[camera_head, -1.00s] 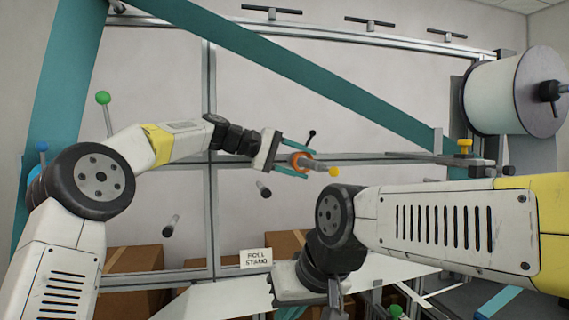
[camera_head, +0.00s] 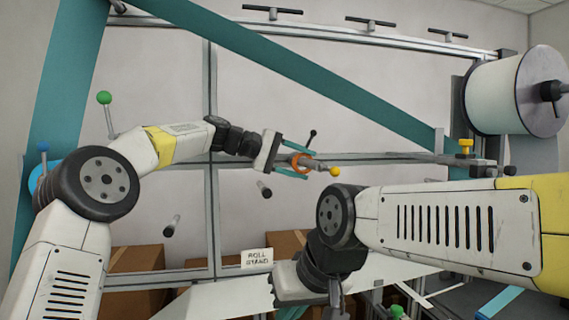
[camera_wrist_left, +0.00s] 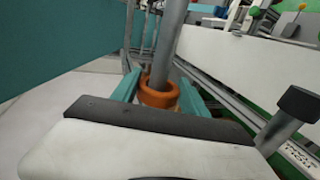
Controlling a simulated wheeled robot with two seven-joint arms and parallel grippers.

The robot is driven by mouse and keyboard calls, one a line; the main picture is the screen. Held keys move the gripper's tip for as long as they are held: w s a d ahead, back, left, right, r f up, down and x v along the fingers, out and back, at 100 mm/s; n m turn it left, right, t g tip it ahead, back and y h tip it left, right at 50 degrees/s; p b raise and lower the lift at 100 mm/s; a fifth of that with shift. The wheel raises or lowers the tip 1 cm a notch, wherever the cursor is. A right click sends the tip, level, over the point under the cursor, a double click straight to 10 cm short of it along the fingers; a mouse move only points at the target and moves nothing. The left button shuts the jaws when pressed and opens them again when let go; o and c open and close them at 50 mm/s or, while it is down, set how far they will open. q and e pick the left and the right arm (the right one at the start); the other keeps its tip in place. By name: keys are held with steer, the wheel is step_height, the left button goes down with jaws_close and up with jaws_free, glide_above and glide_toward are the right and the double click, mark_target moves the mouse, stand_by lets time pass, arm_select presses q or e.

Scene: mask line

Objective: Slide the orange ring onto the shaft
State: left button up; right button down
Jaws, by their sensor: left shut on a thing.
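My left gripper (camera_head: 298,162) has teal fingers shut on the orange ring (camera_head: 301,162), near the middle of the head view. A grey shaft (camera_head: 320,167) with a yellow ball tip (camera_head: 334,171) extends right from the ring. In the left wrist view the ring (camera_wrist_left: 159,93) sits between the fingers, and the grey shaft (camera_wrist_left: 173,45) rises out of its opening. The ring looks to be around the shaft; how far along is unclear. My right gripper (camera_head: 308,305) is low in the head view, its fingertips cut off by the bottom edge.
A teal diagonal beam (camera_head: 290,70) crosses above the left gripper. Dark-tipped pegs (camera_head: 265,190) stick out around it. A large white roll (camera_head: 495,95) is at the right. Cardboard boxes (camera_head: 135,262) and a "ROLL STAND" sign (camera_head: 257,258) are below.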

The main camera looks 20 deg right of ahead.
arm_select(q)
steer(key=shift+f, duration=0.1)
steer(key=o, duration=1.4)
steer(key=shift+r, duration=0.3)
steer(key=s+a, duration=0.2)
steer(key=s, duration=2.6)
steer(key=w+a+f+t+y, duration=0.3)
steer(key=a+f+t+y, duration=0.25)
steer(key=a+f, duration=0.85)
steer(key=s+a+f+y, duration=0.1)
steer(key=a+f+y, duration=0.1)
steer(key=a, duration=0.6)
steer(key=s+a+f+t+y, duration=0.1)
steer(key=a+f, duration=0.3)
steer(key=a, duration=0.5)
steer(key=s+a+f+y, duration=0.1)
steer(key=a+f+y, duration=0.2)
steer(key=a, duration=0.5)
steer(key=shift+s+a+t+y, duration=0.15)
steer(key=shift+s+t+y, duration=0.05)
steer(key=shift+t+y, duration=0.05)
